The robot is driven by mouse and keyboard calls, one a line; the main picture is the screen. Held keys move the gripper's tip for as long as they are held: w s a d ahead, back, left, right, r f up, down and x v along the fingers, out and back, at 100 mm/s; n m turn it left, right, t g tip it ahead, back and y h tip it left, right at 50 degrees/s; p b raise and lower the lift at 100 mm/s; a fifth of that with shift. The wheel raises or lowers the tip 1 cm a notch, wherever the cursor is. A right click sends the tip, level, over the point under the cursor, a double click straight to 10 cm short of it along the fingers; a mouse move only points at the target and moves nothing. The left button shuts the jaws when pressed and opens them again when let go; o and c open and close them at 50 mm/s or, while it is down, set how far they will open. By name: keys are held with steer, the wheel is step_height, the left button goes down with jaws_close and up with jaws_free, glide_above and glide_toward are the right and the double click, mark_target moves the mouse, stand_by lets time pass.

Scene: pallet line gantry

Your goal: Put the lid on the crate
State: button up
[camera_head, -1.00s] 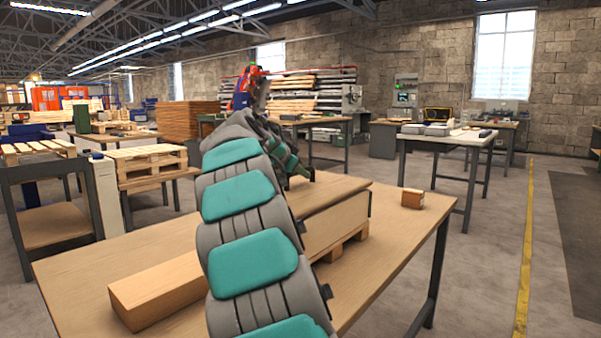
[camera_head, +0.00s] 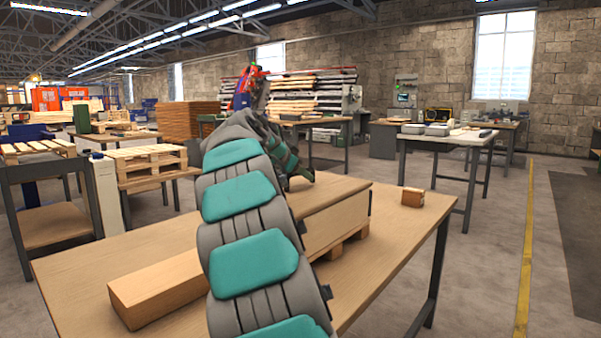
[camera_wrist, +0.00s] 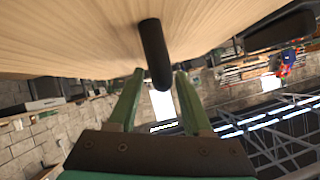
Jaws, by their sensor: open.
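A pale wooden crate (camera_head: 338,224) stands on a small pallet on the near table. A flat wooden board, seemingly the lid (camera_head: 338,190), lies along its top; my arm covers much of both, so I cannot tell how it is seated. In the wrist view, a pale wooden surface (camera_wrist: 85,35) fills the upper part, and a black rounded bar, like a handle (camera_wrist: 154,55), stands out from it. My gripper (camera_wrist: 158,76) has its green fingers apart, one on each side of the bar's end. I see no clear contact. The fingertips are hidden in the head view.
A long wooden block (camera_head: 158,290) lies at the table's left front. A small wooden block (camera_head: 413,197) sits near its right corner. A dark piece (camera_wrist: 278,32) juts into the wrist view at upper right. Floor to the right is clear.

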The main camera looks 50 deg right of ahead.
steer(key=shift+a+r+p, duration=0.1)
steer(key=shift+r+p, duration=0.2)
steer(key=shift+r, duration=0.1)
steer(key=v, duration=1.1)
steer(key=shift+a+b, duration=0.3)
steer(key=shift+b, duration=0.15)
